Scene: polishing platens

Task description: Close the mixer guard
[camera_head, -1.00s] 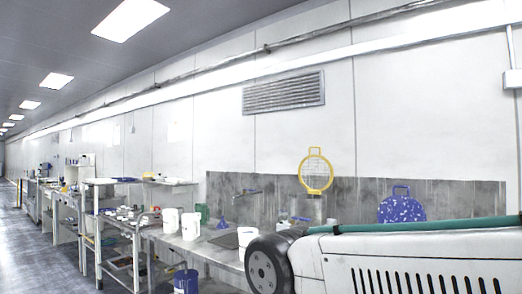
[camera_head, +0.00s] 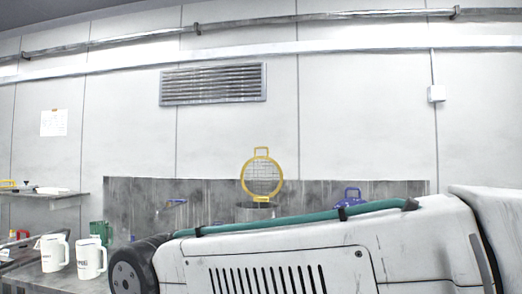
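The mixer guard (camera_head: 262,178), a yellow ring with wire mesh and a handle loop on top, stands upright, raised above a grey metal bowl (camera_head: 256,212). Only the bowl's upper part shows, because my white arm with its green hose covers what lies below. My gripper is not in view.
A blue object (camera_head: 348,197) with a handle shows to the right, mostly hidden behind my arm. White jugs (camera_head: 90,258) and a green container (camera_head: 99,232) stand on the bench at left. A grey splash panel (camera_head: 130,194) runs behind, and a shelf (camera_head: 62,201) is at far left.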

